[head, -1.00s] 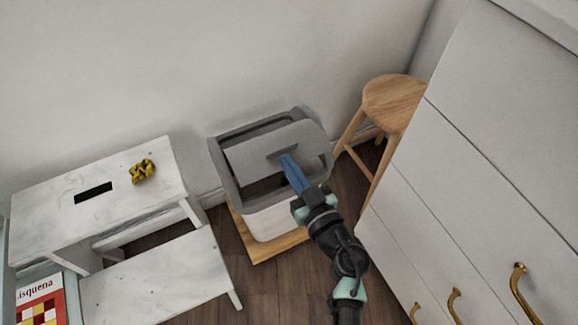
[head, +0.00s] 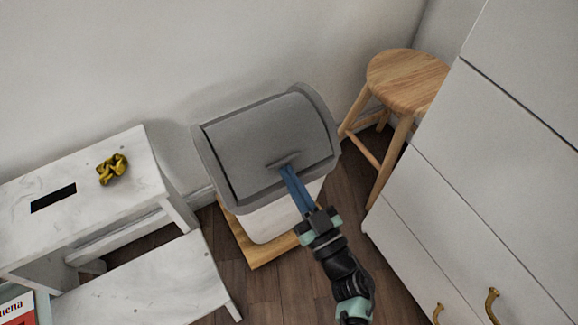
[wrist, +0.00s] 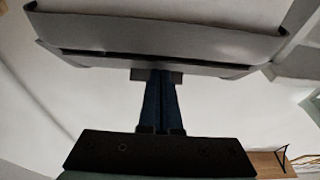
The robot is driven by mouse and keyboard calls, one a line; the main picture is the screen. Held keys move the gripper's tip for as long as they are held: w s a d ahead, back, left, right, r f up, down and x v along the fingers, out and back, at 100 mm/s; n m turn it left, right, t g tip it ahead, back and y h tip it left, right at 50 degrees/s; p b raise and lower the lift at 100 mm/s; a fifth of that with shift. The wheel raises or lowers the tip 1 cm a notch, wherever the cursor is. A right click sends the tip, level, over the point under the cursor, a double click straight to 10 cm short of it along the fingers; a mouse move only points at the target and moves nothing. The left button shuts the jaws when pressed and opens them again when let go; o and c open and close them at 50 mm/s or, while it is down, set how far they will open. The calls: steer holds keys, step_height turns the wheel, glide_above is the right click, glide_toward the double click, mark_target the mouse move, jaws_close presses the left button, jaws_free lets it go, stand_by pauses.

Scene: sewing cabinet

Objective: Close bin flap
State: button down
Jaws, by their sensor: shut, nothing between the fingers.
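The bin (head: 265,222) has a white body and a grey lid frame (head: 328,120). Its curved grey flap (head: 255,135) fills most of the lid opening, with a thin dark gap along its left side. My gripper (head: 285,170) is shut and empty, its blue fingertips at the small handle tab (head: 283,161) near the flap's front edge. In the wrist view, the fingers (wrist: 161,75) meet the tab under the grey lid parts (wrist: 150,35); the exact contact is hidden there.
The bin stands on a wooden base (head: 250,250) on the dark floor. A white step stool (head: 100,215) with a yellow cloth-like item (head: 112,169) is at left. A wooden stool (head: 408,80) and white drawers (head: 480,190) are at right.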

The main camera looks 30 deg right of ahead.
steer(key=shift+w+f, duration=0.3)
steer(key=shift+f, duration=0.6)
